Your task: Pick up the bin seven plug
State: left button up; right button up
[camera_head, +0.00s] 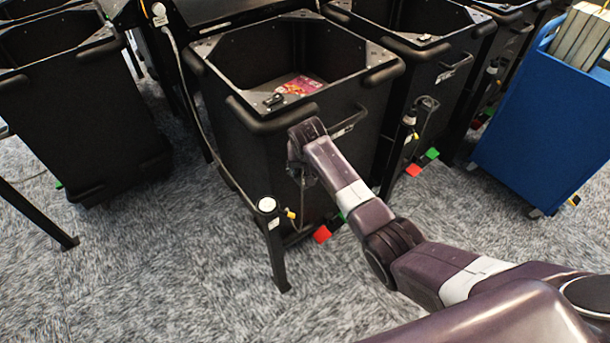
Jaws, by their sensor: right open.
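A black bin (235,150) with a red and purple item (299,86) inside stands in the middle. No bin number can be read, so I cannot tell which bin is seven. A small yellow plug-like piece (291,214) shows beside the white-topped post (268,206) at the front of this bin; I cannot tell if it is the plug. My right gripper (303,178) points down in front of the bin's front side, above and close to the yellow piece. It is open, and my wrist partly hides it. My left gripper is out of view.
More black bins stand at the left (85,110) and behind right (425,75). A blue cart (545,125) with books is at the right. Red (322,234) and green pedals sit low by the bins. Grey carpet (170,275) in front is clear.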

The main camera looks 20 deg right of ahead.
aim_at(305, 170)
jog(key=shift+f, duration=0.1)
grip_shut()
notch_tip(305, 170, up, 10)
dwell(0.9)
